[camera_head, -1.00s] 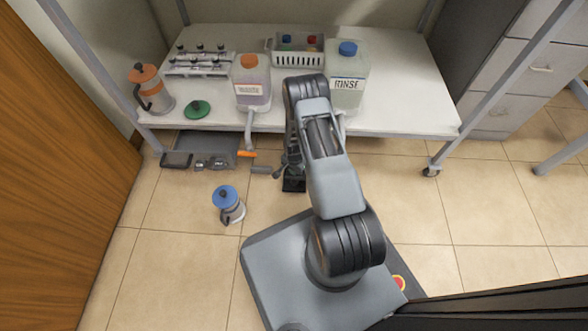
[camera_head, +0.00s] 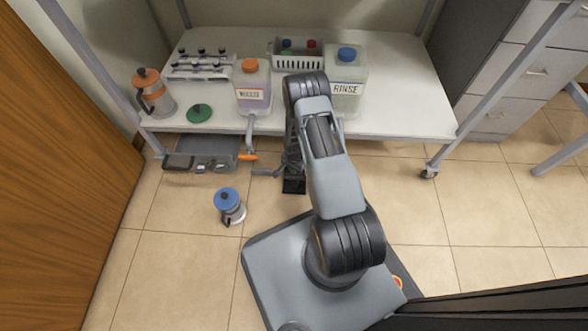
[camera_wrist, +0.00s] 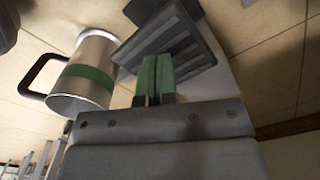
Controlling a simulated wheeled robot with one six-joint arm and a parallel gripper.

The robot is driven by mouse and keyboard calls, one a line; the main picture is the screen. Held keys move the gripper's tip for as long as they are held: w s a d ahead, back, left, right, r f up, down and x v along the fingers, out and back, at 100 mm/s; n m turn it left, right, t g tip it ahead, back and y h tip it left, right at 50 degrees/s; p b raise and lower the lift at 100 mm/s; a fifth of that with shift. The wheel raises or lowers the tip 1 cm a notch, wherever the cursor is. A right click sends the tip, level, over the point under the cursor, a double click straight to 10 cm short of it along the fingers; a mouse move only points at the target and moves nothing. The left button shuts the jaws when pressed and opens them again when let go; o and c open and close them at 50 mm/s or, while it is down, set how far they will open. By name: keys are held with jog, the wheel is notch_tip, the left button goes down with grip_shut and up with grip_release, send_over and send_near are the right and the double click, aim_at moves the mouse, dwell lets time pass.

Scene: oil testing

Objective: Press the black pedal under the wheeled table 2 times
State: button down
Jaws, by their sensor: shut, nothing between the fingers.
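The black ribbed pedal (camera_wrist: 168,48) fills the upper middle of the wrist view. My gripper (camera_wrist: 155,62) shows there with its two green fingertips together and empty, overlapping the pedal's near edge; I cannot tell whether they touch it. In the head view a dark block (camera_head: 293,187), which looks like the pedal, lies on the floor at the table's front edge. My arm hides much of that area. The wheeled table (camera_head: 400,100) stands at the back with its white top laden.
A silver jug with a green band (camera_wrist: 88,72) stands beside the pedal in the wrist view. A blue-lidded jug (camera_head: 230,207) stands on the floor. A grey tray (camera_head: 215,148) and an orange-ended lever (camera_head: 248,157) stick out at the table's front. Floor at right is clear.

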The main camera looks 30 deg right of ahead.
jog(key=shift+r, duration=0.15)
dwell(0.5)
notch_tip(320, 180, up, 7)
jog(key=p, duration=0.5)
dwell(0.5)
jog(key=w+a+r+n+t+p, duration=0.2)
jog(key=r+p, duration=0.6)
jog(key=r, duration=1.3)
jog(key=s+a+r+n+p, duration=0.1)
jog(key=a+r+n+p, duration=0.15)
jog(key=r+p, duration=1.25)
jog(key=s+a+r+n+p, duration=0.1)
jog(key=s+r+p, duration=0.3)
jog(key=r, duration=1)
jog(key=s+a+r+n+t+p, duration=0.1)
jog(key=s+r+n+p, duration=0.3)
jog(key=r, duration=1)
jog(key=s+a+r+n+p, duration=0.2)
jog(key=s+r, duration=0.7)
jog(key=r, duration=0.5)
jog(key=shift+a+n+t+p, duration=0.35)
jog(key=shift+a+p, duration=0.3)
jog(key=shift+p, duration=0.3)
